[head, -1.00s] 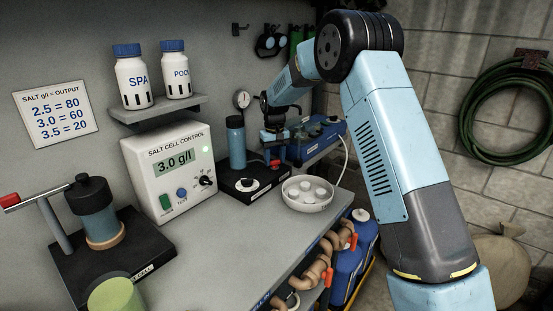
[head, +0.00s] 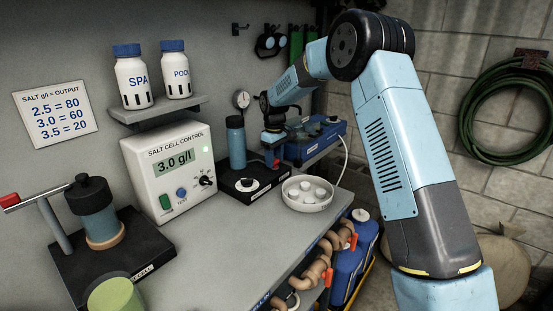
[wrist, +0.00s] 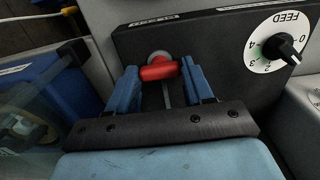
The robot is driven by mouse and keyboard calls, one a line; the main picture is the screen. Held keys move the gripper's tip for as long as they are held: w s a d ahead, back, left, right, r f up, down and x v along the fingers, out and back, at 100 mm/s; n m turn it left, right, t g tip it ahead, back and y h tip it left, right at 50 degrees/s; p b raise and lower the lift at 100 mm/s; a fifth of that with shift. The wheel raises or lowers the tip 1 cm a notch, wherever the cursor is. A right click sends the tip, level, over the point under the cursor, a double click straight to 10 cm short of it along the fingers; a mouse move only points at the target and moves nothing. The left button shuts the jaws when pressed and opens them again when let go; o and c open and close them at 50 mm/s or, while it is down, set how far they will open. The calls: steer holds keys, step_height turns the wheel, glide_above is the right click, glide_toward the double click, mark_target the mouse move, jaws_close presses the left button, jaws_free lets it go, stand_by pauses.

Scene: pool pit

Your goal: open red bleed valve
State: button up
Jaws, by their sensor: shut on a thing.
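The red bleed valve handle (wrist: 158,72) sits between the fingertips of my gripper (wrist: 160,76) in the wrist view, at the side of a black dosing unit (wrist: 205,62). A thin grey stem shows below the handle. My gripper's two blue fingers are shut on the handle from both sides. In the head view, my gripper (head: 273,150) is small and points down at the right end of the black unit. A bit of red shows under it, but the finger contact is too small to tell there.
A white FEED dial (wrist: 275,50) with a black knob is right of the valve in the wrist view. A blue bottle (head: 236,145) stands on the unit. A blue case (head: 315,142) is behind.

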stand_by(0.3)
steer(key=o, duration=1)
steer(key=shift+o, duration=0.2)
steer(key=shift+r, duration=0.15)
step_height(320, 180, up, 13)
steer(key=shift+r, duration=0.15)
